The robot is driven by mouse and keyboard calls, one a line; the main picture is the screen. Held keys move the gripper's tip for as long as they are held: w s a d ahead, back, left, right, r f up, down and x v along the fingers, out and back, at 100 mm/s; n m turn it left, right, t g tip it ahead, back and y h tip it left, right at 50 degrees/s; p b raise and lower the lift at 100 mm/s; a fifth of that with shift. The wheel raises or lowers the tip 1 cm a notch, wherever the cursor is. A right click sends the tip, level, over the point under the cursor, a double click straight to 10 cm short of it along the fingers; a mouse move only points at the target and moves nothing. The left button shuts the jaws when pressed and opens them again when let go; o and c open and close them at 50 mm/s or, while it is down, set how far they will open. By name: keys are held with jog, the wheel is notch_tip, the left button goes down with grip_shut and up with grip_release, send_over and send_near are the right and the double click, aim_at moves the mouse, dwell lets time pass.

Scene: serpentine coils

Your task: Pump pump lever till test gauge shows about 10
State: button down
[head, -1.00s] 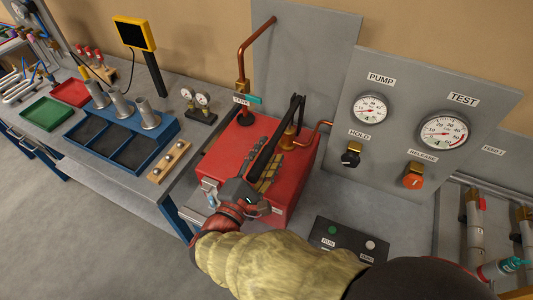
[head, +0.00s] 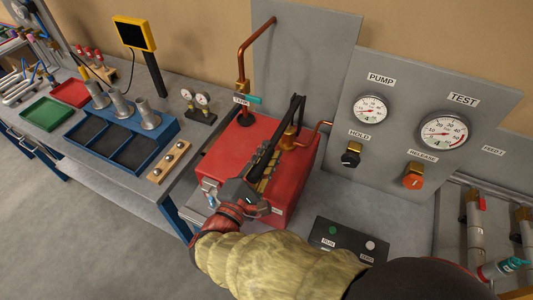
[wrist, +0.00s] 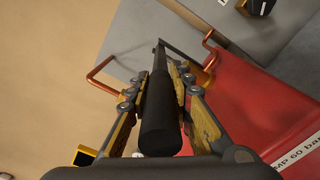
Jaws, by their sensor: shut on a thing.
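The pump lever (head: 286,122) is a black bar on the red pump box (head: 230,145), sloping from its pivot at the back down towards me. My gripper (head: 266,166) is shut on the lever's thick black grip. In the wrist view the grip (wrist: 161,122) lies between the two gold-and-grey fingers (wrist: 160,80). The test gauge (head: 443,132) is on the grey panel at the right. Its red needle points left, near the low end of the scale; the exact value is too small to read. The pump gauge (head: 370,109) is smaller and to its left.
Below the gauges are the black hold knob (head: 351,157) and the orange release knob (head: 412,181). A dark button box (head: 345,240) lies right of my arm.

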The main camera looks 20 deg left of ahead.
dwell(0.4)
jog(key=shift+r+p, duration=0.65)
jog(key=shift+p, duration=0.15)
jog(key=r+g+p, duration=0.1)
jog(key=r+p, duration=0.2)
jog(key=w+r+g+p, duration=0.1)
jog(key=r+g+p, duration=0.1)
jog(key=r+p, duration=0.1)
jog(key=w+r+g+p, duration=0.1)
jog(key=r+p, duration=0.2)
jog(key=p, duration=0.1)
jog(key=shift+g, duration=0.3)
jog(key=r+p, duration=0.1)
jog(key=p, duration=0.1)
jog(key=w+r+g+p, duration=0.1)
jog(key=shift+w+d+g+y+p, duration=0.1)
jog(key=shift+w+g+y+p, duration=0.1)
jog(key=shift+g+y+p, duration=0.15)
jog(key=c, duration=1.6)
grip_release()
